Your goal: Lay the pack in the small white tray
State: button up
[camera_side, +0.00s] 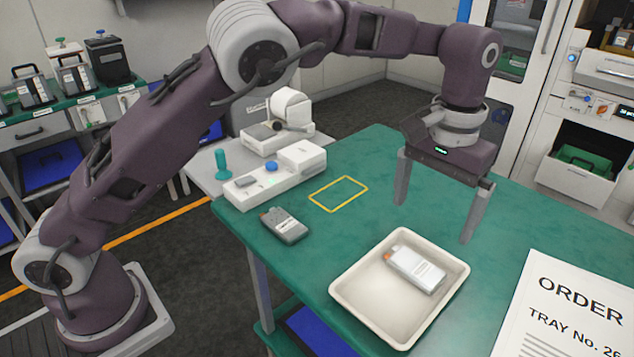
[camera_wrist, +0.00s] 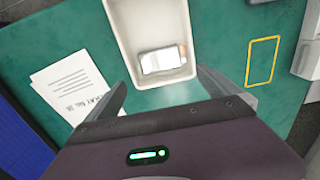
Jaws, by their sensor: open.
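A small white tray (camera_side: 372,301) sits on the green table in the side view; it also shows in the wrist view (camera_wrist: 133,22). A light pack (camera_side: 416,269) with a pale label and an orange tip lies flat inside it, towards the back; the wrist view shows the pack (camera_wrist: 162,60) near the tray's lower end. A dark grey pack (camera_side: 284,225) with an orange tip lies on the table left of the tray. My gripper (camera_side: 434,218) is open and empty above the table, behind the tray, with its fingers apart. Neither pack is touched by it.
A yellow outlined rectangle (camera_side: 338,194) on the table is empty. A white device (camera_side: 275,178) with a blue knob stands at the table's back left edge. A printed order sheet (camera_side: 562,310) shows at front right. The table right of my gripper is clear.

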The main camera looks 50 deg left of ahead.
jog(key=shift+r, duration=0.1)
jog(key=s+a+r+n+t+h, duration=0.1)
jog(key=s+a+r+t+h, duration=0.1)
jog(key=s+a+r, duration=0.9)
jog(key=s+a+f+t, duration=0.1)
jog(key=s+a, duration=0.2)
jog(key=s, duration=0.3)
jog(key=s+a+f+t+y, duration=0.1)
jog(key=s+a, duration=0.1)
jog(key=s, duration=0.5)
jog(key=s+a+f+m+t+y, duration=0.1)
jog(key=s+a, duration=0.2)
jog(key=s, duration=0.3)
jog(key=shift+s+a+f+t, duration=0.15)
jog(key=shift+a+f+t, duration=0.1)
jog(key=shift+a+t, duration=0.1)
